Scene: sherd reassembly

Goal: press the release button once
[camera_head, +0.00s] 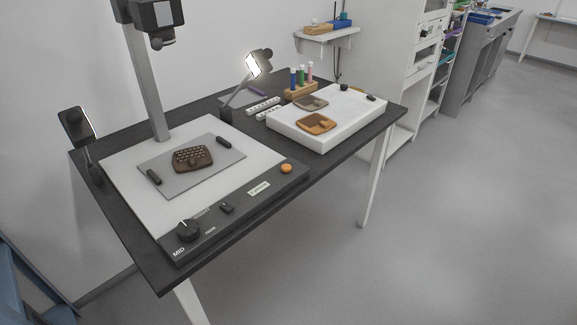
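An orange round button (287,168) sits on the dark front panel of the copy stand (235,212), at the panel's right end. I take it for the release button; no label on it is readable. The same panel carries a black knob (188,231) marked MID, a small dark switch (227,208) and a pale label plate (259,188). A brown tablet-like sherd assembly (193,158) lies on the grey plate (226,160) in the middle of the stand's white board. Neither of my grippers shows in this view.
A camera (155,18) hangs on the column above the board. Lamps stand at the left (76,127) and behind (258,65). A white tray (318,136) with sherds (316,124) lies at the right. Space above the front panel is clear.

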